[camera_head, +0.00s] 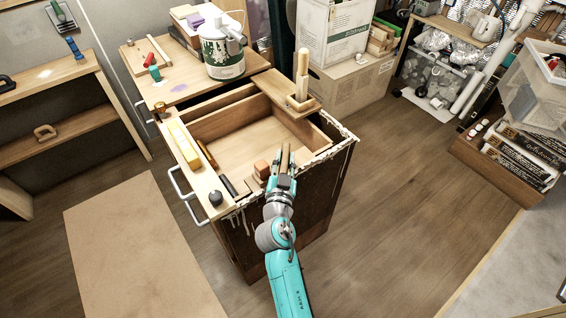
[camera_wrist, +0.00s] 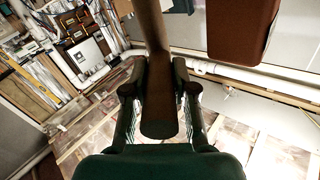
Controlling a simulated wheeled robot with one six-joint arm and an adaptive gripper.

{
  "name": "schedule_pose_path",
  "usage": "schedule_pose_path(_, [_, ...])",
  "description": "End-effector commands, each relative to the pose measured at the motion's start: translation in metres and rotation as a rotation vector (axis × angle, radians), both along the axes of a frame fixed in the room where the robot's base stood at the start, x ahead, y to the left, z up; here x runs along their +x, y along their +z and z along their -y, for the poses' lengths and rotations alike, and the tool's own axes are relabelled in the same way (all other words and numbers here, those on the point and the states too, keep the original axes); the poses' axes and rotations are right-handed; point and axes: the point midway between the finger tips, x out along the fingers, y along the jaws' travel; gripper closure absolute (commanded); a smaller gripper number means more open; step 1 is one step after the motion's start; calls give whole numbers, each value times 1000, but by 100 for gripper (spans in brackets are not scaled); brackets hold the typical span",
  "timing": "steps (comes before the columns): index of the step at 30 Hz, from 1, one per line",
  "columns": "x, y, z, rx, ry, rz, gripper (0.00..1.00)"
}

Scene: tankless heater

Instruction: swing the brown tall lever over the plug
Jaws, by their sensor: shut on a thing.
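The brown tall lever (camera_head: 285,153) stands at the front of the open wooden box on the cabinet. My gripper (camera_head: 283,172) is shut on it from the front. In the wrist view the lever (camera_wrist: 160,118) runs up between the two fingers of my gripper (camera_wrist: 157,80). An orange-brown block (camera_head: 262,168) sits just left of the lever on a small wooden base; a reddish-brown block (camera_wrist: 242,28) shows at the upper right of the wrist view. I cannot tell for sure whether this block is the plug. My gripper hides the lever's lower part.
A pale upright post (camera_head: 302,72) stands on a wooden ledge at the box's back right. A yellow bar (camera_head: 184,145) and a black knob (camera_head: 215,198) are on the left rim. A white paint can (camera_head: 222,55) stands behind. The floor to the right is clear.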

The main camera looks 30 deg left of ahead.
Motion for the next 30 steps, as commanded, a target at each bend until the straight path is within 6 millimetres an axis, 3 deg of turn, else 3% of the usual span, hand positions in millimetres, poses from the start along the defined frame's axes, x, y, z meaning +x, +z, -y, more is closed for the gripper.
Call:
schedule_pose_path(18, [-1, -1, -5, -2, -198, -2, 100])
schedule_pose_path(30, [-1, -2, -4, -1, -232, -3, 100])
